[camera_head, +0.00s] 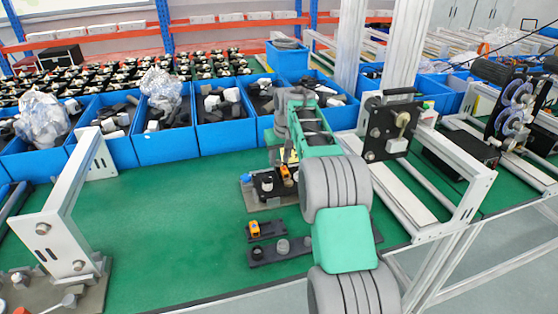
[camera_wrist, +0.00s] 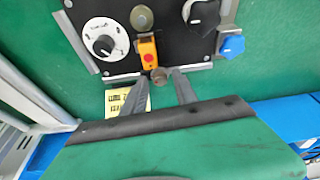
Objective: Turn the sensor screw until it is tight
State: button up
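The orange sensor (camera_wrist: 147,50) with a red button is mounted on a black panel (camera_wrist: 172,45). In the head view the sensor (camera_head: 287,173) shows just below my arm's end. A small round brownish screw head (camera_wrist: 159,74) sits at the sensor's near end, by the panel's edge. My gripper's two grey fingers (camera_wrist: 161,80) reach toward the screw from either side, in the wrist view. The fingers stand apart with the screw between their tips; a small gap seems to show, and contact is unclear. In the head view my arm mostly hides the fingers.
A second orange sensor (camera_head: 254,229) sits in a black holder nearby. Blue bins (camera_head: 165,140) line the back. Green table at left is clear.

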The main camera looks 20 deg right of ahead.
jog(key=shift+r+p, duration=2.35)
jog(key=shift+r, duration=0.25)
jog(key=shift+f, duration=0.1)
jog(key=s+a+r, duration=0.3)
jog(key=s+a, duration=0.1)
jog(key=s, duration=0.4)
jog(key=s+a+r, duration=0.4)
jog(key=s, duration=0.4)
jog(key=s+a+f, duration=0.2)
jog(key=s+f, duration=0.1)
jog(key=s, duration=0.8)
jog(key=s+a+f, duration=0.1)
jog(key=s+f, duration=0.3)
jog(key=s, duration=0.7)
jog(key=shift+s+a+f, duration=0.15)
jog(key=shift+a+f, duration=0.15)
jog(key=shift+a, duration=0.1)
